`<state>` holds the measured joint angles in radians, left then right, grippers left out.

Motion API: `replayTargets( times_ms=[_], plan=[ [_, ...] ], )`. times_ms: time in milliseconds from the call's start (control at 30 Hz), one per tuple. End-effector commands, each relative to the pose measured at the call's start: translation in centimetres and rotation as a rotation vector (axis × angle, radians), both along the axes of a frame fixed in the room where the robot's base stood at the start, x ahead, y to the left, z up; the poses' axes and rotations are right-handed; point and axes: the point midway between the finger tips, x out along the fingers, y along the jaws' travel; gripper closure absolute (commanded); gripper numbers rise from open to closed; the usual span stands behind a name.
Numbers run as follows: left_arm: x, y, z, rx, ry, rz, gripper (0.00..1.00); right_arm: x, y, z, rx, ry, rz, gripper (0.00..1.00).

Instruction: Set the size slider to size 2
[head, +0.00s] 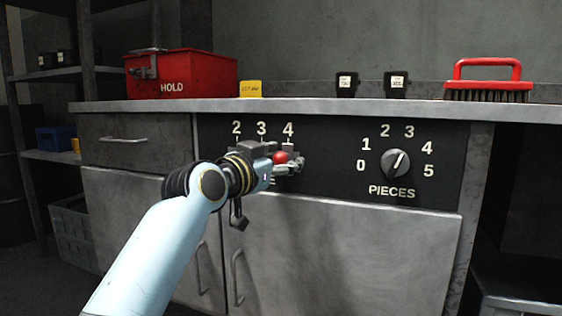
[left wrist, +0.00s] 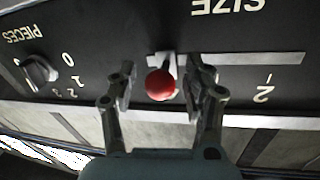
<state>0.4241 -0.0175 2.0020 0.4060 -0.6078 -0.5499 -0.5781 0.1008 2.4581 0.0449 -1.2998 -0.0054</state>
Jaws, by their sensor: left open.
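The size slider's red ball knob (head: 281,157) sits under the 4 of the 2, 3, 4 scale on the black panel. In the left wrist view the knob (left wrist: 160,85) is at one end of a straight pale slot, with the 2 mark towards the far right of that upside-down view. My left gripper (head: 288,164) is at the knob and open. In the left wrist view its fingers (left wrist: 163,80) stand on both sides of the knob, with small gaps visible. The gripper hides part of the slot and the SIZE label. My right gripper is out of view.
A PIECES dial (head: 397,163) is on the same panel to the right. On the worktop (head: 330,105) above stand a red HOLD box (head: 182,75), a yellow tag (head: 250,89), two small black blocks and a red-handled brush (head: 488,80). Drawer and door handles lie below left.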

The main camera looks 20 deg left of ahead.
Motion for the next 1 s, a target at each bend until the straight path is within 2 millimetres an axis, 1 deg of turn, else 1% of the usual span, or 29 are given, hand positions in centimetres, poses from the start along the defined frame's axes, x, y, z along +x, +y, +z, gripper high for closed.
replayTargets(
  times_ms=[33,67,400,433,900,1000],
  plan=[
    [-0.01,0.0,0.01,0.0,0.0,0.0,0.49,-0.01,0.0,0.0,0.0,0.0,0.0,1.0],
    [-0.02,0.0,0.01,0.0,0.0,0.0,0.53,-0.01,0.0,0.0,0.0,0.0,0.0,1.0],
    [-0.04,0.01,-0.02,0.0,0.0,0.0,0.97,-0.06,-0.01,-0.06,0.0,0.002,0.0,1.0],
    [-0.04,0.01,-0.03,0.0,0.0,0.0,1.0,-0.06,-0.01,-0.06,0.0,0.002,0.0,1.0],
    [-0.07,0.03,-0.13,0.0,0.002,-0.001,1.0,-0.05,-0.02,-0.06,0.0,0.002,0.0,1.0],
    [-0.06,0.44,-0.03,0.004,0.002,0.0,1.0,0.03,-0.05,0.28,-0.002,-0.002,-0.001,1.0]
  ],
)
